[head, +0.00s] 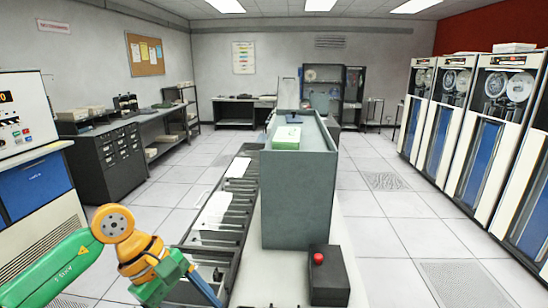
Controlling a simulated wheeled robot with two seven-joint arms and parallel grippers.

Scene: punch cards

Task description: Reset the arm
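My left arm (120,230) comes in from the lower left, with a green link, an orange joint and a green and blue section that runs down out of the bottom edge. It is bent, in front of the lower end of the roller conveyor (228,208). My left gripper does not show; the hand end lies below the frame. My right arm and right gripper are not in view.
A tall grey cabinet (297,200) stands in the middle with a green-and-white card stack (286,137) on top. A black box with a red button (318,258) stands before it. Tape-drive cabinets (490,115) line the right; a control console (35,160) stands left. Floor right of centre is clear.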

